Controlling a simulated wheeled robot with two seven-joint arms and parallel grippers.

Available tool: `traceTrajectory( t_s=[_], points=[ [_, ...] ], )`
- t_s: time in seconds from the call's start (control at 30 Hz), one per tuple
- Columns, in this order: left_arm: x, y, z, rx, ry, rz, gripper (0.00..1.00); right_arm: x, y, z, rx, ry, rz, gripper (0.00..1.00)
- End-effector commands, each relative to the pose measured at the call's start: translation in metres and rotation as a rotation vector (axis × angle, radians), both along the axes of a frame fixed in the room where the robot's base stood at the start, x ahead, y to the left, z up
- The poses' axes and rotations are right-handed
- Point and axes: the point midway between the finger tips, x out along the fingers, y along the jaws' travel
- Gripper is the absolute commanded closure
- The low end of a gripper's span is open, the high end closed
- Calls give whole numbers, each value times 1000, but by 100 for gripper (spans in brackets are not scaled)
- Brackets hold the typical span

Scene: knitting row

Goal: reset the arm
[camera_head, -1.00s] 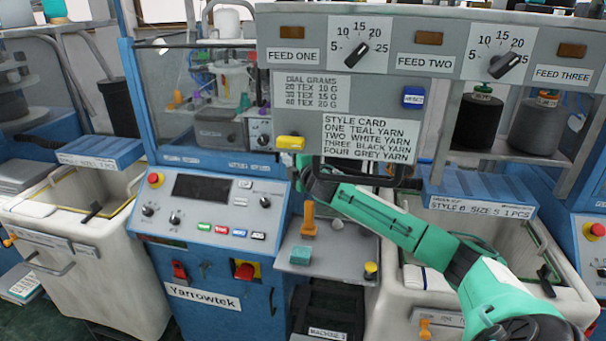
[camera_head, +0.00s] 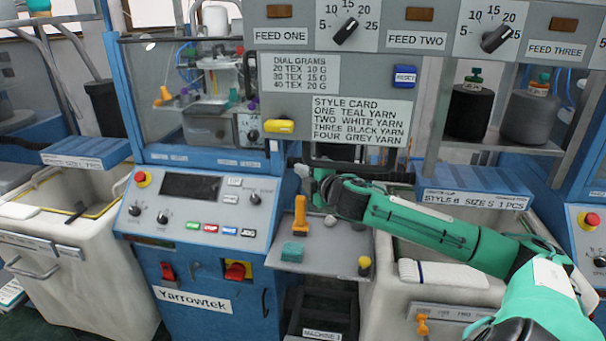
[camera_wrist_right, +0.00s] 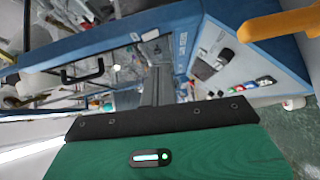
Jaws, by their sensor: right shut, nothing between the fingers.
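My right arm comes in from the lower right of the head view, its teal forearm reaching left in front of the machines. My right gripper (camera_head: 298,168) is at the arm's far end, just under the grey feed panel (camera_head: 205,0) and above the small side shelf. It is small and partly hidden there. In the right wrist view, the dark fingers (camera_wrist_right: 156,85) are together with nothing between them, beyond the green gripper body. My left gripper is not in view.
The grey shelf (camera_head: 335,245) holds an orange-handled item (camera_head: 300,216), a teal block (camera_head: 292,252) and a yellow-topped piece (camera_head: 365,263). The blue control console (camera_head: 205,262) stands left of it. Cream bins (camera_head: 95,270) stand at both sides. Yarn cones (camera_head: 470,112) stand behind the arm.

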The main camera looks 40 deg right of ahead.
Motion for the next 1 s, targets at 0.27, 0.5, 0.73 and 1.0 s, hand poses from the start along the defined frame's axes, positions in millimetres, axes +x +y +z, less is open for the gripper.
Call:
traceTrajectory(
  t_s=[0.27,0.5,0.73,1.0],
  points=[
    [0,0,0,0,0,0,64,-1,0,0,0,0,0,100],
    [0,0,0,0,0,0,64,-1,0,0,0,0,0,100],
    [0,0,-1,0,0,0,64,-7,14,-27,56,37,-10,100],
    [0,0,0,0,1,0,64,-66,86,-153,370,253,-122,100]
  ],
)
